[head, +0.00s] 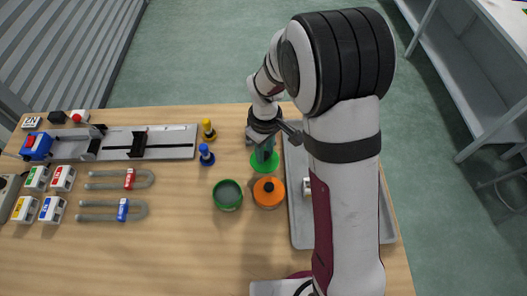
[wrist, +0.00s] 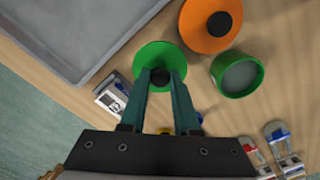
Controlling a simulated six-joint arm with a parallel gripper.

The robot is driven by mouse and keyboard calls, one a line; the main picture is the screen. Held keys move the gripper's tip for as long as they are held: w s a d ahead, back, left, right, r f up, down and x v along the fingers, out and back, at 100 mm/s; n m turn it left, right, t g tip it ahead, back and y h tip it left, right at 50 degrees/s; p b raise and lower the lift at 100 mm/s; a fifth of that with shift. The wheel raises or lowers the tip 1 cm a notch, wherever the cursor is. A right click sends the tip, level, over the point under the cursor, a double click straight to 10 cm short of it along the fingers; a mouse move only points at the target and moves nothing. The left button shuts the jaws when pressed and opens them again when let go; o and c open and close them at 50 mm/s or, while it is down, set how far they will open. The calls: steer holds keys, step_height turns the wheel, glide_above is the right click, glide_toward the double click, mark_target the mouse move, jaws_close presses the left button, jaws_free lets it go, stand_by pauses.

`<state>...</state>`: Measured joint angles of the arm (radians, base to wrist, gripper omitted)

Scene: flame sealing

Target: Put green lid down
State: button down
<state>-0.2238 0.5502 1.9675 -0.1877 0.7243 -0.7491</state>
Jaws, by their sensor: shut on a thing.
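The green lid (head: 264,166) is a round disc with a black knob (wrist: 160,77). My gripper (head: 265,146) points down and is shut on the knob, with one finger on each side in the wrist view (wrist: 161,78). The lid (wrist: 153,53) is level or nearly so, over the table left of the grey tray. I cannot tell whether it touches the tabletop. The open green jar (head: 228,195) stands apart from it, nearer the front and to the left; it also shows in the wrist view (wrist: 237,74).
An orange-lidded jar (head: 268,192) stands close in front of the lid, right of the green jar. The grey tray (head: 302,236) is to the right, partly behind my arm. Blue (head: 207,155) and yellow (head: 208,130) pieces stand left.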

step_height(320, 180, down, 4)
steer(key=shift+a+f, duration=0.1)
steer(key=shift+a, duration=0.05)
steer(key=shift+f, duration=0.1)
steer(key=c, duration=0.6)
jaws_free()
steer(key=shift+c, duration=0.2)
